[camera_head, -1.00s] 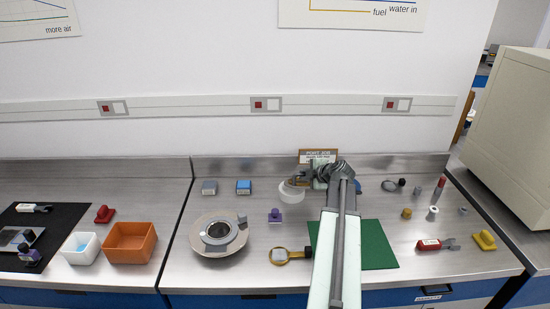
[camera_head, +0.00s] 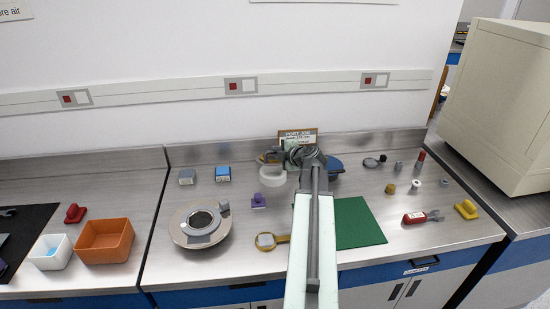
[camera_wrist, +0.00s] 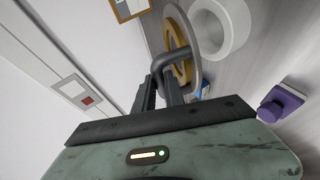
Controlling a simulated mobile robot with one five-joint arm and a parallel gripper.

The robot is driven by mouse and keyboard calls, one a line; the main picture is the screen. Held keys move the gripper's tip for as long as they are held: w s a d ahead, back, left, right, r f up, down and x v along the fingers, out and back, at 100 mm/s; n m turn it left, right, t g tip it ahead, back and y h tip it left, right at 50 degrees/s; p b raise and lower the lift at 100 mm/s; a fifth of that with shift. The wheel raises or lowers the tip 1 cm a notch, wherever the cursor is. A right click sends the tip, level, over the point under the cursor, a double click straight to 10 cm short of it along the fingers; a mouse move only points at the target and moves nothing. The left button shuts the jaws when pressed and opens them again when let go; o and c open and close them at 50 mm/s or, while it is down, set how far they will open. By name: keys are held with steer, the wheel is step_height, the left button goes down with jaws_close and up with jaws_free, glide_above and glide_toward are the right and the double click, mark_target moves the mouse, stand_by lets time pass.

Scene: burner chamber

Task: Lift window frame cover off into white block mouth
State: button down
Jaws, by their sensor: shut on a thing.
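My gripper (camera_wrist: 162,86) is shut on the dark looped handle of a round cover in the wrist view. This cover (camera_wrist: 183,68) has a gold-tan face and a grey rim, and is seen steeply tilted. I take it to be the window frame cover. The white block (camera_wrist: 224,28) is a thick ring with a round mouth, close beside the cover. In the head view, the white block (camera_head: 272,176) stands at the back of the bench. My gripper (camera_head: 277,157) is just behind and above it, with the cover partly hidden. Contact between cover and block cannot be told.
A sign (camera_head: 298,135) stands against the back wall, close to my gripper. A green mat (camera_head: 358,224) right of my arm has clear room.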

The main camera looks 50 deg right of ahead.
mark_target(277, 165)
steer(key=shift+s+a+f+n+t+h+b, duration=0.1)
steer(key=shift+f+n+t+h+b, duration=0.25)
steer(key=shift+t+b, duration=0.95)
steer(key=shift+f+g+b, duration=0.1)
steer(key=shift+g+b, duration=0.2)
steer(key=shift+b, duration=0.65)
step_height(277, 165, down, 5)
steer(key=b, duration=0.4)
steer(key=shift+b, duration=0.4)
steer(key=shift+f, duration=0.15)
steer(key=shift+f+b, duration=0.6)
steer(key=shift+b, duration=0.2)
steer(key=shift+r, duration=0.1)
steer(key=shift+r+p, duration=0.8)
steer(key=shift+p, duration=0.1)
steer(key=shift+f+b, duration=0.3)
